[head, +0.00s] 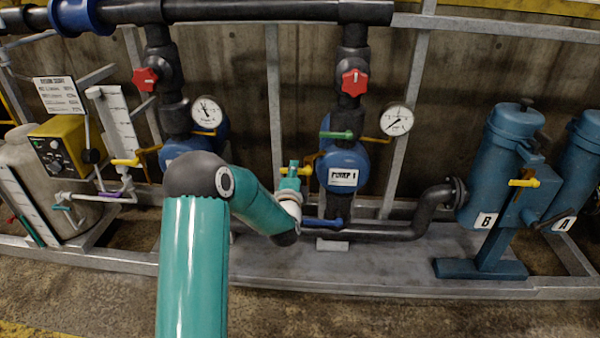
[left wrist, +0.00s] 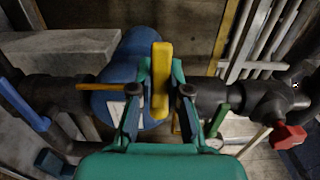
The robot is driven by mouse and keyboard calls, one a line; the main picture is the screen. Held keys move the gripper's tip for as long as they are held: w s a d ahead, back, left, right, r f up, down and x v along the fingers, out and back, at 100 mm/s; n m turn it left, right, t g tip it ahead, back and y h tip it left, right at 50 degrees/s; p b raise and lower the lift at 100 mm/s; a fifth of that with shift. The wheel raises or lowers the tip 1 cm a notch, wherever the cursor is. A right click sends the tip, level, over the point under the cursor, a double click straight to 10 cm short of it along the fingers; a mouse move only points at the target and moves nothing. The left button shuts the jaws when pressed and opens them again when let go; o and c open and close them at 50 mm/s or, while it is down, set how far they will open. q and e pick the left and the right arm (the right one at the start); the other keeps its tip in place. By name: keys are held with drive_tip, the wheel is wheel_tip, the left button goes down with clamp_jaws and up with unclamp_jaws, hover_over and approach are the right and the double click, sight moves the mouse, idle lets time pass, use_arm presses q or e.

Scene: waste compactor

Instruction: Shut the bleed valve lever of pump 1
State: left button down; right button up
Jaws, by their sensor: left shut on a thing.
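Pump 1 is the blue unit with the label "PUMP 1" (head: 343,177) in the middle of the head view. My left gripper (head: 293,173) is at its left side, shut on a yellow lever (head: 305,170). In the left wrist view the yellow lever (left wrist: 160,75) stands upright between the two fingers of the gripper (left wrist: 159,92), with the blue pump body (left wrist: 130,62) behind it. No writing that names the lever as the bleed valve is readable. The lever's pivot is hidden. My right gripper is not in view.
Close by are a green lever (head: 336,135), an orange lever (head: 376,139), a blue lever (head: 322,222), a red handwheel (head: 354,82) and a gauge (head: 396,120). Filter B (head: 487,220) stands at the right. The skid floor (head: 390,265) in front is clear.

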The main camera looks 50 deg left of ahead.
use_arm(q)
drive_tip(key=shift+w+d, duration=0.15)
drive_tip(key=shift+d, duration=0.05)
drive_tip(key=c, duration=1.1)
unclamp_jaws()
drive_tip(key=shift+w, duration=0.1)
drive_tip(key=shift+c, duration=0.2)
drive_tip(key=shift+o, duration=0.2)
drive_tip(key=shift+s+a, duration=0.1)
drive_tip(key=shift+s, duration=0.1)
drive_tip(key=v, duration=1.2)
